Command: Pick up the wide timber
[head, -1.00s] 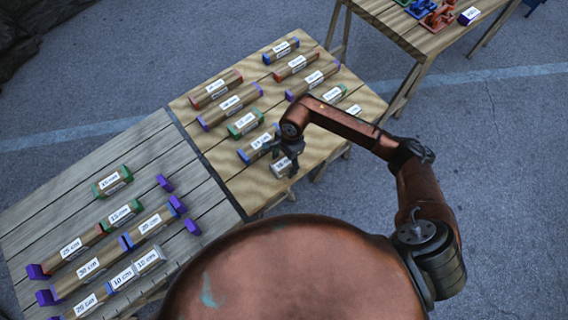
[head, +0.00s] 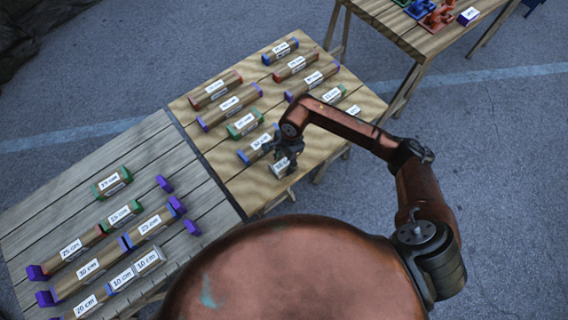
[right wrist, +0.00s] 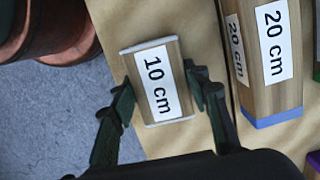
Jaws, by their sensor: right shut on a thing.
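My right gripper (head: 287,158) is over the near right edge of the light wooden table. In the right wrist view its fingers (right wrist: 160,88) are shut on a short timber labelled 10 cm, with whitish ends (right wrist: 154,72), one finger on each side. That block also shows in the head view (head: 281,170), partly under the gripper. Beside it lies a longer timber labelled 20 cm, with blue ends (right wrist: 268,97). I cannot tell whether the held block touches the table. My left gripper is not in view.
Several labelled timbers with coloured ends lie on the light table (head: 222,167). The grey plank table (head: 150,150) on the left holds more timbers and purple blocks. Another table (head: 395,27) with coloured items stands at the top right. Open pavement lies to the right.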

